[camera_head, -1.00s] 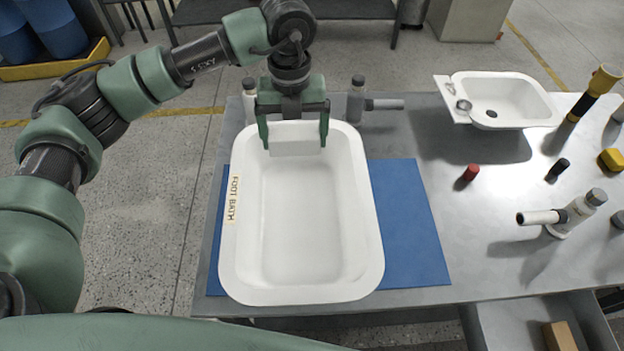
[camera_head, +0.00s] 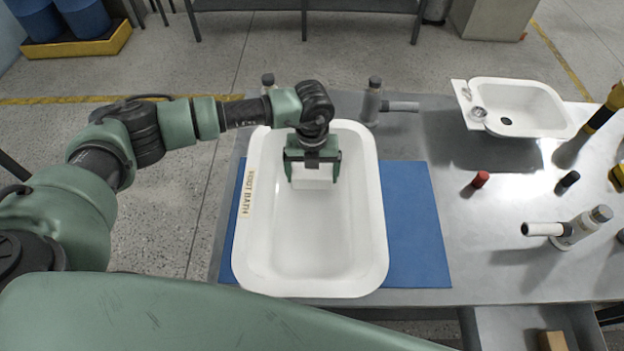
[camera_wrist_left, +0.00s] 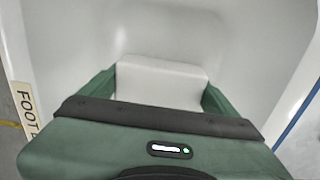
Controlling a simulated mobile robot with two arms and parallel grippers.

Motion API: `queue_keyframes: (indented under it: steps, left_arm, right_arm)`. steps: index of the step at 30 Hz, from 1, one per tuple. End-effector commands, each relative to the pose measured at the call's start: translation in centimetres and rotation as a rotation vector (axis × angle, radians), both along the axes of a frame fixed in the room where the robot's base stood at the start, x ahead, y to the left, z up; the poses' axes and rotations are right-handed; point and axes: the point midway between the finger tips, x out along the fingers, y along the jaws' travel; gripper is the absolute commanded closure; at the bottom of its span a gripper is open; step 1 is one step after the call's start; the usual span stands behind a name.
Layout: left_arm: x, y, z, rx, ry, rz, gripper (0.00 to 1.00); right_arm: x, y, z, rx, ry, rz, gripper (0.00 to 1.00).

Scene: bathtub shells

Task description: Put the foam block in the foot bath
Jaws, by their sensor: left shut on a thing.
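The foot bath (camera_head: 308,272) is a white tub with a "FOOT BATH" label on its left rim, standing on a blue mat. My left gripper (camera_head: 312,178) is over the far half of the tub, within its rim in the head view. It is shut on the white foam block (camera_head: 312,181). The block also shows between the two green fingers in the left wrist view (camera_wrist_left: 160,82), with the tub's white walls around it. Whether the block touches the tub floor cannot be told. My right gripper is not in view.
The blue mat (camera_head: 415,230) lies under the tub on a grey table. An open drawer (camera_head: 510,325) is below the front edge.

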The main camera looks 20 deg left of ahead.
Motion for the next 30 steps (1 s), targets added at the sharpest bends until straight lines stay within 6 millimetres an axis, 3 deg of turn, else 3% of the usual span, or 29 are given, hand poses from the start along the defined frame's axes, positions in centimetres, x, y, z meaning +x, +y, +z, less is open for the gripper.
queue_keyframes:
  steps: [9,21,22,30]
  left_arm:
    - [-0.1,0.0,-4.0,0.001,0.001,0.0,0.47]
    - [-0.1,0.0,-4.7,0.001,0.001,0.0,0.47]
    - [-0.1,0.0,-4.5,0.001,0.001,0.0,0.02]
    - [0.0,0.0,-4.2,0.001,0.001,0.0,0.0]
  right_arm:
    - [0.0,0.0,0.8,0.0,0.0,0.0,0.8]
    - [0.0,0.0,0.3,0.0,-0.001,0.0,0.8]
    - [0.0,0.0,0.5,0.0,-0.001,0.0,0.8]
    - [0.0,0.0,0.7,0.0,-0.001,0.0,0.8]
